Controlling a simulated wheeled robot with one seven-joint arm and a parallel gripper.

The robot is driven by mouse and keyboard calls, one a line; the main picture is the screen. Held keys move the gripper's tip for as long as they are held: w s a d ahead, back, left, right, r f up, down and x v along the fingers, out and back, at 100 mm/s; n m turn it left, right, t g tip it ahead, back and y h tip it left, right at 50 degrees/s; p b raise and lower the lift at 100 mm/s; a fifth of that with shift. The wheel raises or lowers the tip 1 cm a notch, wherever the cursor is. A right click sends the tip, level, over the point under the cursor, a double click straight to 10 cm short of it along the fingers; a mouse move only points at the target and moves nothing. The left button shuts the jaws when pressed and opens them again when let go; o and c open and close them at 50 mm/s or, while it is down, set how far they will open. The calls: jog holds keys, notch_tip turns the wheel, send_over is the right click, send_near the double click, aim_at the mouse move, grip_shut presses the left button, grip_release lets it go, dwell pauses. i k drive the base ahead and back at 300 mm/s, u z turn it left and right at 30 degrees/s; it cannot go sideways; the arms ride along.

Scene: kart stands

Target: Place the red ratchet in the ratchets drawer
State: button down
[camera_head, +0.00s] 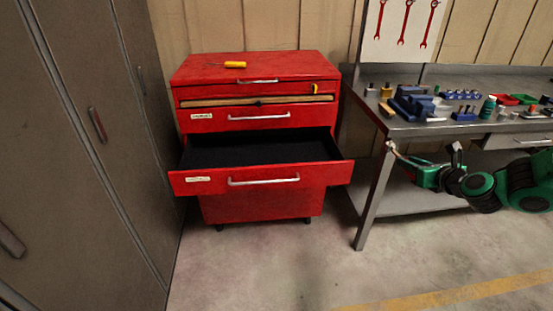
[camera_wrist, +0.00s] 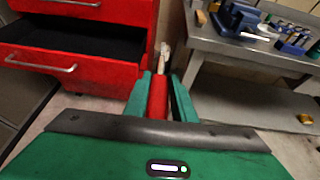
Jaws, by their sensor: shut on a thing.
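My gripper (camera_wrist: 160,80) is shut on the red ratchet (camera_wrist: 158,98). Its green fingers lie on either side of the red handle, and the pale metal head points forward past the fingertips. In the head view, my gripper (camera_head: 422,172) is at the right, in front of the workbench and below its top. The red tool chest (camera_head: 255,206) stands left of it. Its lower drawer (camera_head: 263,180) is pulled out and looks empty with a dark lining; the wrist view also shows this drawer (camera_wrist: 75,75). The drawer labels are too small to read. The ratchet is outside the drawer.
A yellow item (camera_head: 235,65) lies on the chest. A grey workbench (camera_head: 400,126) with a blue vise (camera_head: 412,103) and several small tools stands at the right. A dark cabinet (camera_head: 85,150) stands close on the left. The floor (camera_head: 270,265) before the chest is clear.

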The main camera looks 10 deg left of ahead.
aim_at(274, 160)
jog(key=u, duration=0.05)
jog(key=k, duration=0.95)
jog(key=u, duration=1.3)
jog(key=i, duration=1.5)
jog(key=z, duration=1.25)
jog(key=i, duration=0.25)
jog(key=z, duration=0.25)
